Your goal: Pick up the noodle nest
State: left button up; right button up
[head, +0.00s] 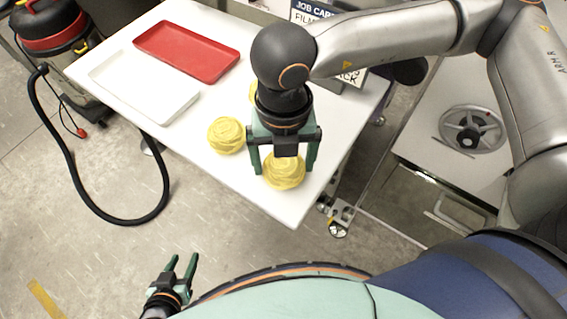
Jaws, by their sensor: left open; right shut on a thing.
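A yellow noodle nest (284,172) is at the table's near right part, between the two fingers of my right gripper (284,168). My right gripper points down and is shut on this nest. I cannot tell whether the nest is lifted off the table. A second noodle nest (226,135) lies on the table to the left, apart from the gripper. A third yellow nest (252,92) shows only partly behind my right wrist. My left gripper (183,262) is open and empty, low over the floor, away from the table.
The white table (200,20) bears a red tray (187,51) and a white tray (144,86) at the back left. A job card sign (312,12) stands behind my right arm. A vacuum cleaner with a black hose (75,185) stands left of the table.

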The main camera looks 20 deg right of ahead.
jog(key=shift+c, duration=0.6)
jog(key=shift+r, duration=0.1)
